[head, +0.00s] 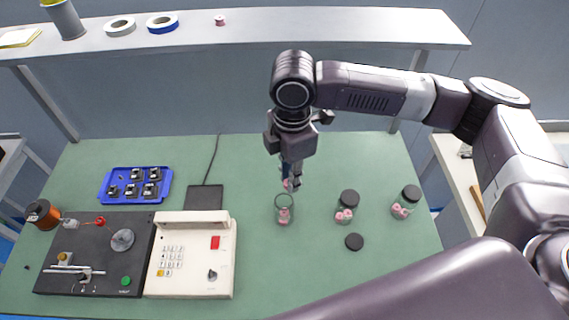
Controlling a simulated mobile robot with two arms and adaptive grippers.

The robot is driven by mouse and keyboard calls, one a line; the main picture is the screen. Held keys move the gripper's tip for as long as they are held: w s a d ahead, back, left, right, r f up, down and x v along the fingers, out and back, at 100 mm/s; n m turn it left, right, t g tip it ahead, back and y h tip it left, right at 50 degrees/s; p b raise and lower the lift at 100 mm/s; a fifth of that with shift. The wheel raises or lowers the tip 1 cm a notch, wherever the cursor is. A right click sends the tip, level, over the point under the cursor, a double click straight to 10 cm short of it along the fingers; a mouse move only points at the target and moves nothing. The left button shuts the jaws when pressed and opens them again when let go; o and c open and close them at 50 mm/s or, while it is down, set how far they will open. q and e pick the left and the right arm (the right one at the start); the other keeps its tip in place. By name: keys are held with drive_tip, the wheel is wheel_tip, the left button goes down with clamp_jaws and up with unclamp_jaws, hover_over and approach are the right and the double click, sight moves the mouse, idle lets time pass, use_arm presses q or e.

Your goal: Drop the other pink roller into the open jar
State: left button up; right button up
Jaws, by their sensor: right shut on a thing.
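The open jar (284,211) is clear glass and stands upright on the green table, right of the cream keypad unit. A pink roller lies inside it near the bottom (284,215). My right gripper (290,183) points down just above and behind the jar's mouth in the picture. It is shut on a pink roller (288,184), which is mostly hidden between the fingers. I cannot tell whether the held roller is exactly over the opening. My left gripper is not in view.
Two jars with black lids, holding pink rollers, stand to the right (346,213) (405,208). A blue tray (166,187) of black parts and the winder (95,253) are left. A raised shelf (300,24) runs behind.

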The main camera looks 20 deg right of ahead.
sight(285, 187)
drive_tip(key=f+n+b, duration=0.1)
drive_tip(key=w+f+n+b, duration=0.1)
drive_tip(key=f+b, duration=0.1)
drive_tip(key=f+n+b, duration=0.1)
drive_tip(key=n+b, duration=0.1)
drive_tip(key=shift+w+a+f, duration=0.15)
drive_tip(key=shift+a+f, duration=0.25)
idle(0.3)
drive_tip(key=shift+f, duration=0.25)
idle(0.4)
drive_tip(key=shift+f+b, duration=0.35)
drive_tip(key=shift+f, duration=0.65)
drive_tip(key=o, duration=0.9)
